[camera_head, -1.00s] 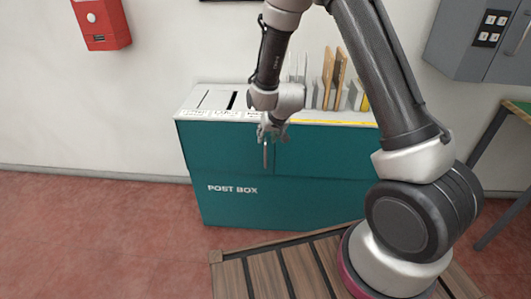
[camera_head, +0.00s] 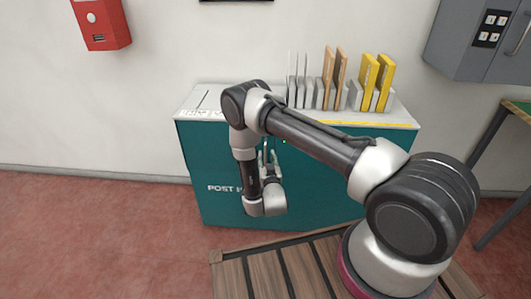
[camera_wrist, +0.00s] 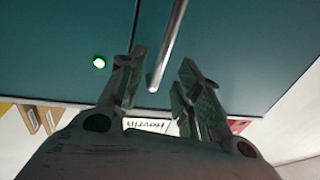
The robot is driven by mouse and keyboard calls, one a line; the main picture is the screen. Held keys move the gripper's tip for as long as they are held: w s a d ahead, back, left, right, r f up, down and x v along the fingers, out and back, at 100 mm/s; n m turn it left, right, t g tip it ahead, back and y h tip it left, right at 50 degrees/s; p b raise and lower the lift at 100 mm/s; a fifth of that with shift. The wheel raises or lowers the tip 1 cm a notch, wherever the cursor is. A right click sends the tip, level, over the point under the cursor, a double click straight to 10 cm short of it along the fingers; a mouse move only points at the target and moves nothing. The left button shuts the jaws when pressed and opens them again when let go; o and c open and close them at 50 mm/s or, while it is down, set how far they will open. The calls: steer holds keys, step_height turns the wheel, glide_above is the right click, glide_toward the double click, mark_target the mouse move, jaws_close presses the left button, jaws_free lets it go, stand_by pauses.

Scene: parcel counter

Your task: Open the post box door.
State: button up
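The teal post box (camera_head: 215,160) stands against the wall with its front closed. Its lettering is partly hidden behind my arm. In the wrist view, the teal door (camera_wrist: 235,40) fills the upper part, with a dark seam left of the handle. A slim metal bar handle (camera_wrist: 172,40) runs down between my two fingers. My gripper (camera_wrist: 163,58) is open, with one finger on each side of the handle and gaps showing. I cannot tell whether it touches the handle. In the head view my gripper (camera_head: 268,160) is at the upper middle of the box front, partly hidden by my wrist.
A small green light (camera_wrist: 99,62) glows on the front left of the handle. Envelopes and folders (camera_head: 335,80) stand on the box top. A wooden slatted platform (camera_head: 270,270) lies in front. A grey cabinet (camera_head: 470,45) hangs at right. Red floor at left is clear.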

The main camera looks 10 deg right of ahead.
mark_target(266, 152)
steer(key=shift+w+d, duration=0.15)
steer(key=shift+w, duration=1.05)
steer(key=shift+w+d, duration=0.1)
steer(key=shift+w, duration=1.05)
jaws_close()
